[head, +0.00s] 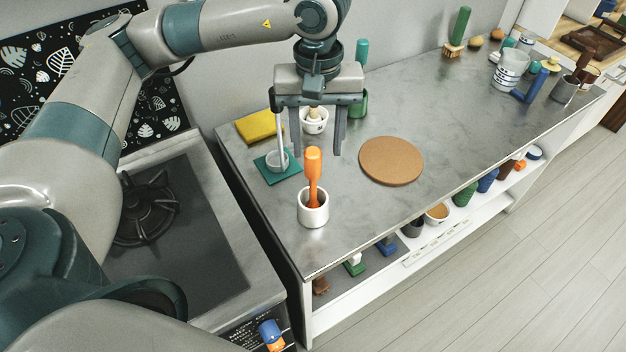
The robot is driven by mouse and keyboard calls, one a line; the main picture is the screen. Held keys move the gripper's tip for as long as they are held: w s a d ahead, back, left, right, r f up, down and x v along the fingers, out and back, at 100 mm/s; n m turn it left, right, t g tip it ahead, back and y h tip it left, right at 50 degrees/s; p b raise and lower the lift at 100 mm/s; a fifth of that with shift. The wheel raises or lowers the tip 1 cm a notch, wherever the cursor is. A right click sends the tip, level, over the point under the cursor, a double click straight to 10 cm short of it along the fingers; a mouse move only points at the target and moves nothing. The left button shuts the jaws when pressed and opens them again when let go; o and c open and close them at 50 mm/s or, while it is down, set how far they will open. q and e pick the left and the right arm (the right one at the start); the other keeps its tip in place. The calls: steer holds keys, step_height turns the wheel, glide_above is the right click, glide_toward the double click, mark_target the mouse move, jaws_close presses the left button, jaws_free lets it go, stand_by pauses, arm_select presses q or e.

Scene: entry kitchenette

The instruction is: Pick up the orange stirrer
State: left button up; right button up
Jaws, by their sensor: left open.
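The orange stirrer (313,167) stands nearly upright in a small white cup (313,213) near the front left corner of the grey counter. Its thick handle end points up and its lower end is hidden inside the cup. My left gripper (309,150) is open and points down above the counter. Its two fingers show to the left and right, behind and above the stirrer's handle in the picture. I see nothing held between them. I cannot tell the exact height gap. My right gripper is not in view.
A round cork mat (391,161) lies to the right of the cup. Behind are a yellow sponge (258,126), a teal mat (270,174) with a small grey item, and another white cup (314,122). A stove (170,230) stands left. The counter's middle (450,110) is clear.

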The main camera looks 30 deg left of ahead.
mark_target(313, 151)
arm_select(q)
steer(key=shift+s+a+f+p, duration=0.1)
steer(key=shift+a+f+p, duration=0.1)
steer(key=shift+f+p, duration=0.35)
steer(key=f+p, duration=0.1)
steer(key=f, duration=0.2)
steer(key=shift+s+a+p, duration=0.1)
steer(key=shift+a+p, duration=0.1)
steer(key=shift+p, duration=0.2)
steer(key=shift+f, duration=0.55)
jaws_close()
